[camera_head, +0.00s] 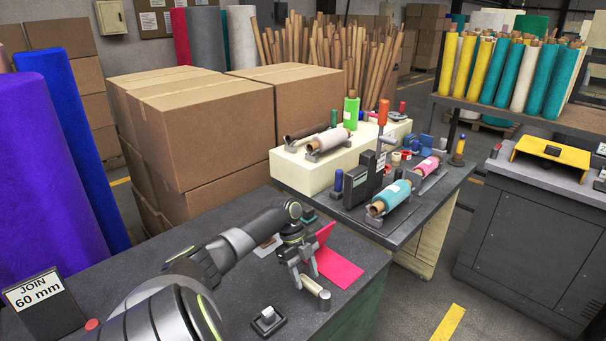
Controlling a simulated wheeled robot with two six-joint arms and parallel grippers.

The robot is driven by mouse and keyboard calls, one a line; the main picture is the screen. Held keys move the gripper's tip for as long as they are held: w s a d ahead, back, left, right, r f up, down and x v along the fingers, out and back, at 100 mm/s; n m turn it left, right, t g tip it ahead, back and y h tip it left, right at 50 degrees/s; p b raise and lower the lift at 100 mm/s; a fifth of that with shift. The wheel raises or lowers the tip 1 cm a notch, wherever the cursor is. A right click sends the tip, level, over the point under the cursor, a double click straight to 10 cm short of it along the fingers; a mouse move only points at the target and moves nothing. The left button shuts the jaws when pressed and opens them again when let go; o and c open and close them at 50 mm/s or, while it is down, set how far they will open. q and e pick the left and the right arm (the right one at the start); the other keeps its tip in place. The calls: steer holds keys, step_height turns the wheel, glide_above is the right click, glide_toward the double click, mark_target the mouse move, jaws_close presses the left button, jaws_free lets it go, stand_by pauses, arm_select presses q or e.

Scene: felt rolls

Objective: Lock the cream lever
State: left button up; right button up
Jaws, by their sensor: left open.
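A short cream bar (311,285), which looks like the cream lever, lies at a slant near the front right edge of the dark table, with a grey rounded end (324,299) toward the edge. My left gripper (304,279) points down over its far end, with one finger on each side of the bar. The fingers are apart; whether they touch the bar cannot be told. The lever's mount is not clearly visible. My right gripper is not in view.
Pink felt (338,267) lies just behind the bar. A small dark block with a pale top (267,320) sits in front. A sign reading JOIN 60 mm (35,290) stands at left. Cardboard boxes (205,125) rise behind. A second table holds a cream block (322,170) and felt rolls (390,196).

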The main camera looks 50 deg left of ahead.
arm_select(q)
steer(key=w+b+v, duration=0.1)
steer(key=b+v, duration=0.2)
steer(key=v, duration=1.4)
steer(key=shift+s+r, duration=0.25)
steer(key=shift+s, duration=0.15)
